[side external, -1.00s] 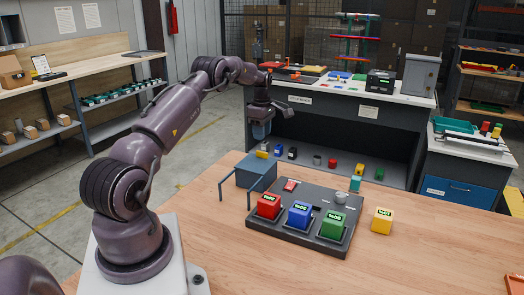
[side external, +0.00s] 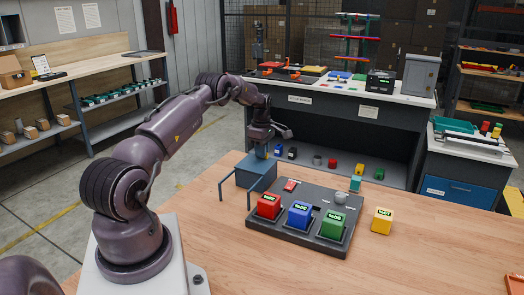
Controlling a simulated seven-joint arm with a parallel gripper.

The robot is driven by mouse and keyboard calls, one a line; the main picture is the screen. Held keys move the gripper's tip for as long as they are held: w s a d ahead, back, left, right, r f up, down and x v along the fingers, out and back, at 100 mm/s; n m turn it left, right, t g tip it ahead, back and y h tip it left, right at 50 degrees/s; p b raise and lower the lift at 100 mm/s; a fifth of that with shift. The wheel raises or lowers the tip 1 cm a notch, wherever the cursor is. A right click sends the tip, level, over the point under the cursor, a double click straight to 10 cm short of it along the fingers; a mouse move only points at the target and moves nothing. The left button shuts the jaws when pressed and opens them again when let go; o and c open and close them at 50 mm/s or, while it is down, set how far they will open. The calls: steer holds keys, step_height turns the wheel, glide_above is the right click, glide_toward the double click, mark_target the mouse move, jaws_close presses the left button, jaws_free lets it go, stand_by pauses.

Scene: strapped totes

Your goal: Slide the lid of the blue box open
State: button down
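The blue box (side external: 256,177) stands on the wooden table, behind the left part of a dark board. Its flat grey-blue lid (side external: 246,164) covers the top, and two thin blue rails (side external: 236,188) on legs reach from it toward the front left. My gripper (side external: 262,154) points down just above the back part of the lid. Whether it touches the lid cannot be told. Its fingers are too small and dark to show if they are open or shut. The inside of the box is hidden.
The dark board (side external: 286,238) holds a red (side external: 268,206), a blue (side external: 299,214) and a green cube (side external: 333,226). A yellow cube (side external: 382,220) stands to its right. A teal block (side external: 355,184) is behind the board.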

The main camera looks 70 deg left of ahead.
mark_target(249, 170)
steer(key=shift+s+d, duration=3.25)
steer(key=shift+d, duration=0.2)
steer(key=c, duration=1.2)
jaws_free()
steer(key=shift+a, duration=0.1)
step_height(249, 170, up, 13)
